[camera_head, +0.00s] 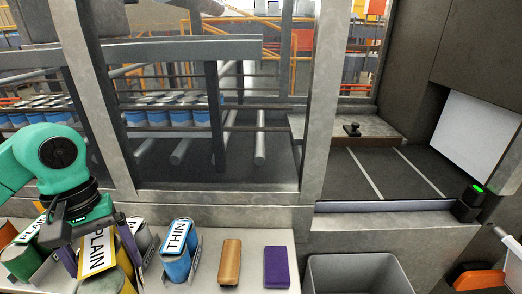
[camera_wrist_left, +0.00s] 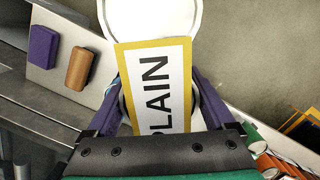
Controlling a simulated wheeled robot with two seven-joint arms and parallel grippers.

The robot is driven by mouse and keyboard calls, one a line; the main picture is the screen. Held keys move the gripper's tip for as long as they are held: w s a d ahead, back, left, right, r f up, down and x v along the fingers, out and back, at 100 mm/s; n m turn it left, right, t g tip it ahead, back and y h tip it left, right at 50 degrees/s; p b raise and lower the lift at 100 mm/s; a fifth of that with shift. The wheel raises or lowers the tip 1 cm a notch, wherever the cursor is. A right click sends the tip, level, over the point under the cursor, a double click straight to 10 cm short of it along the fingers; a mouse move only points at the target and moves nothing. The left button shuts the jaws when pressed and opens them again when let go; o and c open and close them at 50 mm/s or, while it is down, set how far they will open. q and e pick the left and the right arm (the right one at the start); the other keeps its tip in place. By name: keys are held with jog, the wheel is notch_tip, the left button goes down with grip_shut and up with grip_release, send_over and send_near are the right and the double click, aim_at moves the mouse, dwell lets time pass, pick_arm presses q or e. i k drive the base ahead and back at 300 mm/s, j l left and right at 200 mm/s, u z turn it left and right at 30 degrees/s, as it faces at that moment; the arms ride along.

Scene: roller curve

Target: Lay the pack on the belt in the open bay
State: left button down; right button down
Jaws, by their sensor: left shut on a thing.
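My left gripper (camera_head: 98,250) is low at the left end of the counter, its purple-sided fingers on either side of a yellow pack (camera_head: 105,281) with a white PLAIN label. The PLAIN label (camera_wrist_left: 158,85) fills the middle of the left wrist view, between the fingers. The gripper is shut on this pack; the contact is partly hidden by the label. The open bay at the right has a dark belt (camera_head: 385,178) crossed by two pale lines, and its visible surface is bare. My right gripper is not in view.
A grey post (camera_head: 322,100) divides the bays. A black post with a green light (camera_head: 470,204) marks the belt's right corner. A grey bin (camera_head: 357,276) is below.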

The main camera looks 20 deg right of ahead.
aim_at(377, 177)
jog(key=k+l+z, duration=0.15)
jog(key=z, duration=1.45)
jog(key=i+l, duration=0.35)
jog(key=i, duration=0.15)
jog(key=i+l+z, duration=0.15)
jog(key=i+l, duration=0.2)
jog(key=i, duration=0.15)
jog(key=i+l, duration=0.3)
jog(key=i, duration=0.2)
